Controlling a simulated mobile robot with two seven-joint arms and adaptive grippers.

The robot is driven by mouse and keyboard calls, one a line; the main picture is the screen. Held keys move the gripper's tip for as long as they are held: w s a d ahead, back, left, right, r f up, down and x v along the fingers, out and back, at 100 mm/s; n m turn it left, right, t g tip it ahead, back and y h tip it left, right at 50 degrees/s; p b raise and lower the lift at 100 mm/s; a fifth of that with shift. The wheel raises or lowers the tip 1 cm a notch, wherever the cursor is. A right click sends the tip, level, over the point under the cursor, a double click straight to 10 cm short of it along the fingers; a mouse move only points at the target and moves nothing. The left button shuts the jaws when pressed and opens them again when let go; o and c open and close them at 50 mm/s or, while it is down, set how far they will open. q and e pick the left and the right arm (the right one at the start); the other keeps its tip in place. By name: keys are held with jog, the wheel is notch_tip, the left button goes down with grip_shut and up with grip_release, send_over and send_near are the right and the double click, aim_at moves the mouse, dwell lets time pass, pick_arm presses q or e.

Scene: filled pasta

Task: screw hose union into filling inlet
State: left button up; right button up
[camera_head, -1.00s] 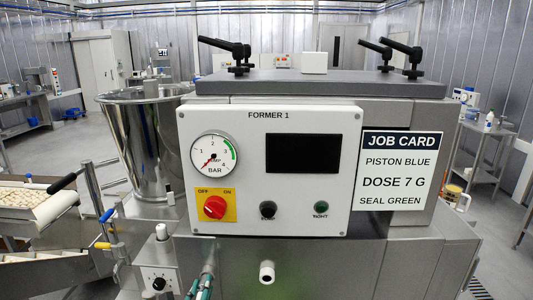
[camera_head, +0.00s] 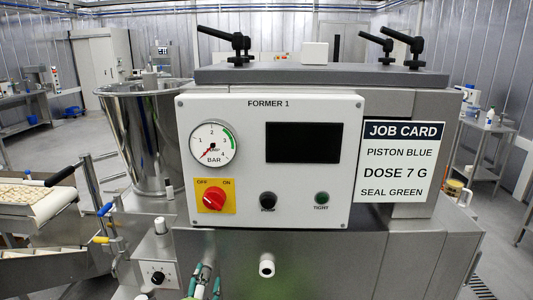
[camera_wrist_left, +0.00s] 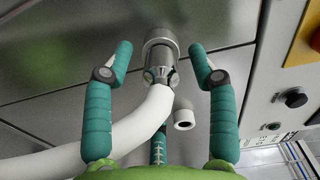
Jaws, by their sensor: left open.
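In the left wrist view, the metal hose union (camera_wrist_left: 161,76) on the end of a white hose (camera_wrist_left: 135,128) sits in line with the metal filling inlet (camera_wrist_left: 158,36). They appear to touch; I cannot tell how far they are threaded. My left gripper (camera_wrist_left: 160,62) is open, with one green finger on each side of the union and gaps to both. In the head view, the left gripper (camera_head: 205,285) shows at the bottom edge, below the red switch, with the fitting partly hidden between its fingers. My right gripper is not in view.
The FORMER 1 panel (camera_head: 269,215) stands just above the gripper. A white spout (camera_head: 266,265) sticks out to its right, and a small dial box (camera_head: 158,277) is to its left.

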pick_arm(q)
jog(key=n, duration=0.3)
jog(key=shift+n, duration=0.3)
jog(key=n, duration=0.4)
jog(key=shift+r+n+p, duration=0.15)
jog(key=shift+n+p, duration=0.2)
jog(key=shift+n, duration=0.05)
jog(key=n+p, duration=0.1)
jog(key=n, duration=0.4)
jog(key=n+p, duration=0.1)
jog(key=n, duration=0.3)
jog(key=shift+n, duration=0.3)
jog(key=n, duration=0.4)
jog(key=shift+n+p, duration=0.3)
jog(key=shift+n, duration=0.1)
jog(key=n, duration=0.6)
jog(key=shift+n, duration=0.4)
jog(key=n, duration=0.4)
